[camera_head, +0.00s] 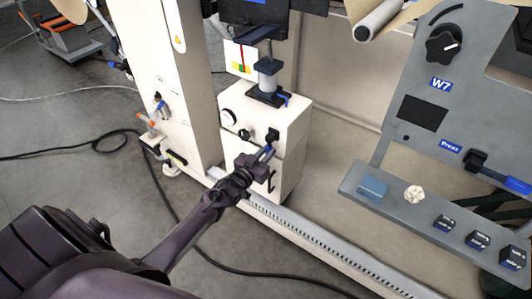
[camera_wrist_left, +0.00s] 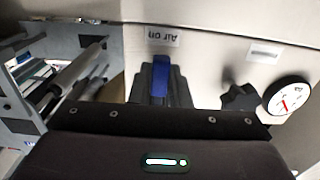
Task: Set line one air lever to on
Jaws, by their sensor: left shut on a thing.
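The air lever (camera_head: 267,151) is a small blue handle on a black mount, on the front of a cream cabinet (camera_head: 297,127). In the left wrist view the blue handle (camera_wrist_left: 161,74) stands between dark fingers, below a label reading "Air on" (camera_wrist_left: 163,36), which appears upside down. My left gripper (camera_head: 258,161) is at the lever, shut on its blue handle. The fingers partly hide the handle and its mount. My right gripper is in neither view.
A round gauge (camera_wrist_left: 289,98) and a black knob (camera_wrist_left: 238,97) sit beside the lever. A grey control panel (camera_head: 388,207) with buttons stands at the right. A slotted rail (camera_head: 310,237) runs along the floor, and a black cable (camera_head: 163,190) lies nearby.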

